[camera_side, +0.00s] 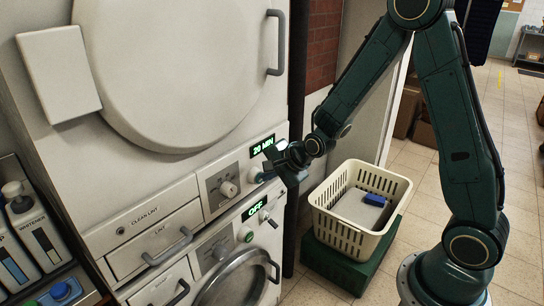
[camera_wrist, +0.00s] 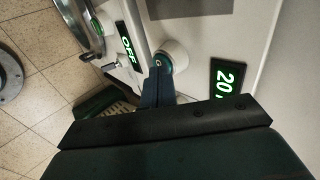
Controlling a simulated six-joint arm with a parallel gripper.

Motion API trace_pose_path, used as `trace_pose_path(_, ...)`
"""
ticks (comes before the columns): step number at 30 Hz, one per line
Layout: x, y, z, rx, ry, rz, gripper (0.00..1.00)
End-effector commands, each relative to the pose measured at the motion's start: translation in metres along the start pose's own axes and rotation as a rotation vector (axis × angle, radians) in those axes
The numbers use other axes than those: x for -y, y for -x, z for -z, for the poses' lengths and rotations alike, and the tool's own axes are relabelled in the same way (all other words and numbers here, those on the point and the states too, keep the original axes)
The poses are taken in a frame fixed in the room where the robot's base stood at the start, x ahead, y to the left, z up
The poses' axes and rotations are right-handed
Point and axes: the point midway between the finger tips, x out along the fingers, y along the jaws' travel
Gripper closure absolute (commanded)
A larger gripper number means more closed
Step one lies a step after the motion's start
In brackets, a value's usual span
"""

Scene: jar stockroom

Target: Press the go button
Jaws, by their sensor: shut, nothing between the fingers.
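A stacked pair of white laundry machines fills the left of the side view. The upper panel has a lit green display (camera_side: 262,145) reading 20 MIN, a dial (camera_side: 228,188) and a small round pale button (camera_side: 256,177). My gripper (camera_side: 270,164) is at that panel's right end, its tips close to the pale button. In the wrist view my shut, empty fingers (camera_wrist: 158,66) point at a white round button or knob (camera_wrist: 174,56); I cannot tell whether they touch. No go label is readable on it.
The lower panel shows OFF (camera_side: 255,209) above a green-marked round button (camera_side: 245,234). A cream basket (camera_side: 342,222) with a blue item (camera_side: 374,200) stands on a green box (camera_side: 330,264) below my arm. Bottles (camera_side: 36,236) are at far left. Floor at right is open.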

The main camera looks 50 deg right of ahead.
Motion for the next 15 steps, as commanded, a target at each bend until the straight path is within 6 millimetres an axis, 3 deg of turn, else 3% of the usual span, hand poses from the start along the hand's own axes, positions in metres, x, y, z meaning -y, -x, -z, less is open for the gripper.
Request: trace_pose_path(15,0.001,0.029,0.0,0.0,-0.001,0.002,1.0)
